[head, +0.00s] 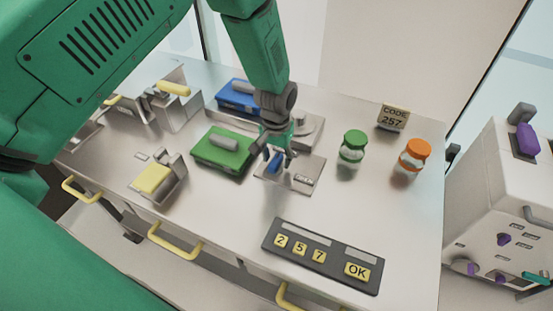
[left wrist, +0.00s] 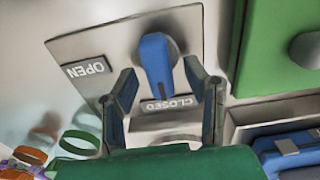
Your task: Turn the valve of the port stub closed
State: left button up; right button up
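The port stub's valve has a blue handle (left wrist: 157,62) on a grey metal plate (left wrist: 110,45). In the left wrist view the handle's long end points down toward the CLOSED label (left wrist: 170,103). The OPEN label (left wrist: 85,68) is off to the left. My left gripper (left wrist: 161,72) is open, with one finger on each side of the handle; I see gaps beside it. In the head view my left gripper (head: 276,163) is low over the plate (head: 303,168), partly hiding the blue handle (head: 274,164). My right gripper is not in view.
A green case (head: 222,150) lies left of the plate, a blue case (head: 238,96) behind it. A green-lidded jar (head: 352,149) and orange-lidded jar (head: 414,156) stand right. A keypad (head: 322,257) is in front. A code sign (head: 393,117) stands behind.

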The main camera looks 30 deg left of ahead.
aim_at(277, 159)
pick_arm(q)
jog(key=shift+s+f, duration=0.1)
jog(key=shift+s, duration=0.05)
notch_tip(277, 159, up, 12)
dwell(0.5)
dwell(0.3)
jog(key=shift+f, duration=0.1)
